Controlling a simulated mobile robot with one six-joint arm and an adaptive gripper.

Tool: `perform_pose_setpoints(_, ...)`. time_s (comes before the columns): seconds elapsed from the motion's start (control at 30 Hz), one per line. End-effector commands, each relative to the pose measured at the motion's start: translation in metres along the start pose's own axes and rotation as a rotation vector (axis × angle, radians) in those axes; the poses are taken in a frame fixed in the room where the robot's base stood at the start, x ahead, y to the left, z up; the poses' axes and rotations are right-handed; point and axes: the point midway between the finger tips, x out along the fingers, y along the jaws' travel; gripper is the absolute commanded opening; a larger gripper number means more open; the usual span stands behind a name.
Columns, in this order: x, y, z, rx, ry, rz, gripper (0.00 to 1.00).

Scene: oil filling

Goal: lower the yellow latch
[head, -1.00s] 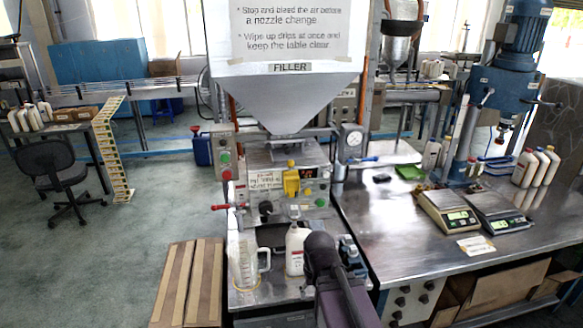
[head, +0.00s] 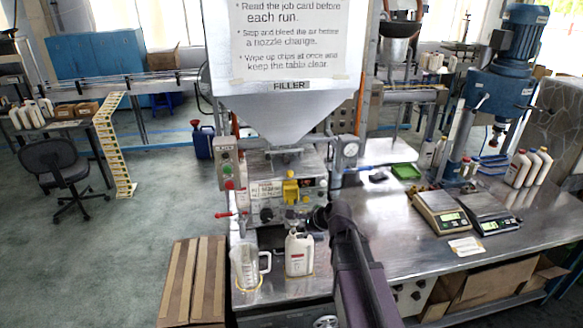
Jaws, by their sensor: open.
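A white bottle (head: 299,254) and a clear measuring jug (head: 246,266) stand below the panel. A red-handled lever (head: 226,214) is at the left. Two scales (head: 440,214) stand on the steel table (head: 400,250) at the right. A pressure gauge (head: 349,150) is right of the hopper.

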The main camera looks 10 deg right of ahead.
Motion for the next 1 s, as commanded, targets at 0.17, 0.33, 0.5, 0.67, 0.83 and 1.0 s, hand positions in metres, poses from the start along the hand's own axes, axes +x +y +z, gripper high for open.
perform_pose_setpoints(0.17,-0.021,-0.051,0.005,0.325,-0.064,-0.130,0.71)
perform_pose_setpoints(0.33,-0.041,-0.094,0.004,0.639,-0.150,-0.238,0.71)
perform_pose_setpoints(0.5,-0.058,-0.124,-0.001,0.882,-0.231,-0.313,0.71)
perform_pose_setpoints(0.67,-0.065,-0.137,-0.003,1.001,-0.276,-0.345,0.71)
perform_pose_setpoints(0.83,-0.066,-0.139,-0.004,1.029,-0.287,-0.351,0.71)
perform_pose_setpoints(1.0,-0.066,-0.139,-0.004,1.026,-0.286,-0.351,0.71)
